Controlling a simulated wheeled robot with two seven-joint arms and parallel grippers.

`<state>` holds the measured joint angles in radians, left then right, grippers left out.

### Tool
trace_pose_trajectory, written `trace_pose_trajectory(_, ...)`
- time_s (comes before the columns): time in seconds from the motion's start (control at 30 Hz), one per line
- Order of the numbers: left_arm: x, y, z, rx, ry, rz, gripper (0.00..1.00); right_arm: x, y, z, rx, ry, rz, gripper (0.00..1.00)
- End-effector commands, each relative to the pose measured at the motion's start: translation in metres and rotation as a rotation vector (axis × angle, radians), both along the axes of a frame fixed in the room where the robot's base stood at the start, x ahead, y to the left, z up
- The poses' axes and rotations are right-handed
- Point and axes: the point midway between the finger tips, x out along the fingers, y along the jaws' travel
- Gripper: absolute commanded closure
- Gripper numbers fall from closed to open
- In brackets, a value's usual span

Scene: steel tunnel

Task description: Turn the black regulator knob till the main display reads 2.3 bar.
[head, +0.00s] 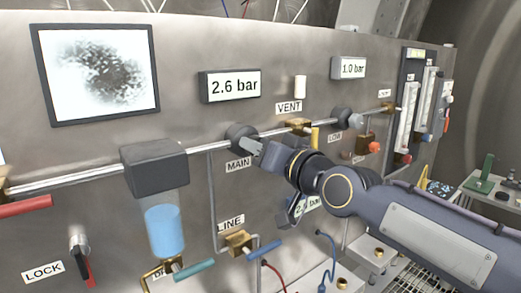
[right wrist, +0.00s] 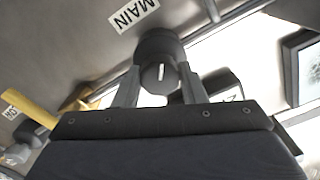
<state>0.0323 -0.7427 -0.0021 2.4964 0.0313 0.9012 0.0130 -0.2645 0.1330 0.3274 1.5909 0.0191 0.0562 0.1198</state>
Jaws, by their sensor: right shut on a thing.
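The black regulator knob (head: 238,133) is on the pipe just above the MAIN label (head: 238,165). My right gripper (head: 253,147) reaches it from the right and is shut on it. In the right wrist view the two fingers are either side of the knob (right wrist: 157,58), which has a white mark on its face. The main display (head: 233,86), above the knob, reads 2.6 bar. My left gripper is not in view.
A second display (head: 348,68) reads 1.0 bar, above the LOW knob (head: 342,116). A yellow lever (head: 316,138) at VENT is close to my right wrist. A filter with blue liquid (head: 165,229) hangs left of the MAIN knob. My arm partly hides a lower display.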

Motion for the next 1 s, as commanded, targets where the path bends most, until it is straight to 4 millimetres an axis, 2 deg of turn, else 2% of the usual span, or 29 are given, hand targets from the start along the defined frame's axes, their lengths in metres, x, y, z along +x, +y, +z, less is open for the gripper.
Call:
trace_pose_trajectory(0.4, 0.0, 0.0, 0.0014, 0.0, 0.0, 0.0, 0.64, -0.0003, 0.0009, -0.0025, 0.145, 0.114, 0.002, 0.85)
trace_pose_trajectory(0.93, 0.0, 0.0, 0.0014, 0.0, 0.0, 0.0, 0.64, -0.0002, 0.0008, -0.0027, 0.163, 0.127, 0.002, 0.85)
trace_pose_trajectory(0.97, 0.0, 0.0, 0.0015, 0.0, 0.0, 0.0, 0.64, -0.0002, 0.0008, -0.0027, 0.163, 0.127, 0.002, 0.61)
trace_pose_trajectory(1.0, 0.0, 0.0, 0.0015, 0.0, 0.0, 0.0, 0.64, -0.0002, 0.0008, -0.0025, 0.163, 0.127, 0.002, 0.56)
